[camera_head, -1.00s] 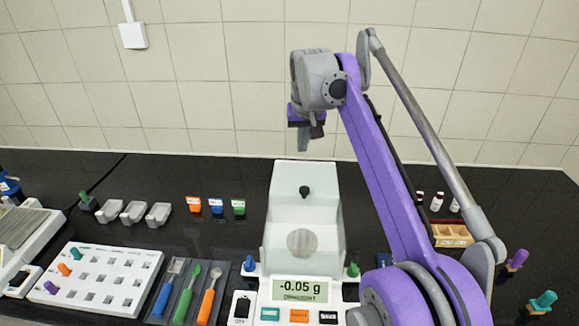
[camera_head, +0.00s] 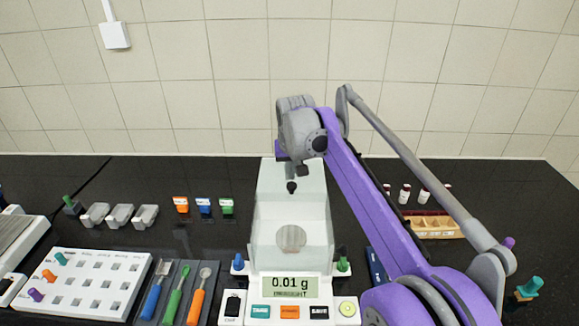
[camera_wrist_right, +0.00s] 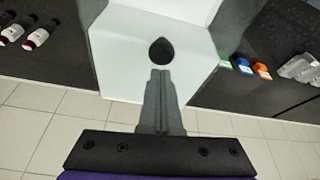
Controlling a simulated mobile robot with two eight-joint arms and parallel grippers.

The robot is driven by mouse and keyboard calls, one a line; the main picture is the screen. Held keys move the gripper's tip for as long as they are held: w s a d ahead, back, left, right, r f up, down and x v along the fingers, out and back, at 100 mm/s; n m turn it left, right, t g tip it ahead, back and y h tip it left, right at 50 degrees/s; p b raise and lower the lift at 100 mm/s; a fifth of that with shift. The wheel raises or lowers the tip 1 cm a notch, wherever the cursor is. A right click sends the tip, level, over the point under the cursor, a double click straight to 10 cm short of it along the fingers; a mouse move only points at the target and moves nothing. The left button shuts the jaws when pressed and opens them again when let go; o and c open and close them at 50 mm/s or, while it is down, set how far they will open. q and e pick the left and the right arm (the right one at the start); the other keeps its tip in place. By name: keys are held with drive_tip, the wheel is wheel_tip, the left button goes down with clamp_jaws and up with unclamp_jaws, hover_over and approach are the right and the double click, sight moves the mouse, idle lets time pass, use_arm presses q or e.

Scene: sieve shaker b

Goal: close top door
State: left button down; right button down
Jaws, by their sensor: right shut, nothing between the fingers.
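The balance (camera_head: 290,255) stands at the front centre, with a clear-walled weighing chamber around a round pan (camera_head: 291,238). The pale top door (camera_head: 268,180) carries a black knob (camera_head: 291,187); whether the door is fully open cannot be told. The wrist view shows the door (camera_wrist_right: 120,45) and its knob (camera_wrist_right: 161,51) close up. My right gripper (camera_wrist_right: 162,75) is shut and empty, its tips right beside the knob; whether they touch it cannot be told. In the head view my wrist hides the gripper partly. My left gripper is not in view.
A white peg board (camera_head: 85,285) and a tray with three tools (camera_head: 178,295) lie left of the balance. Coloured containers (camera_head: 204,207) stand behind them. A wooden box (camera_head: 433,227) and small vials (camera_head: 405,194) are at the right. The tiled wall is behind.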

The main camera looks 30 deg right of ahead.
idle(0.3)
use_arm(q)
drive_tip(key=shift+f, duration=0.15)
use_arm(e)
drive_tip(key=s+a, duration=0.7)
drive_tip(key=s, duration=0.5)
drive_tip(key=shift+s+a, duration=0.4)
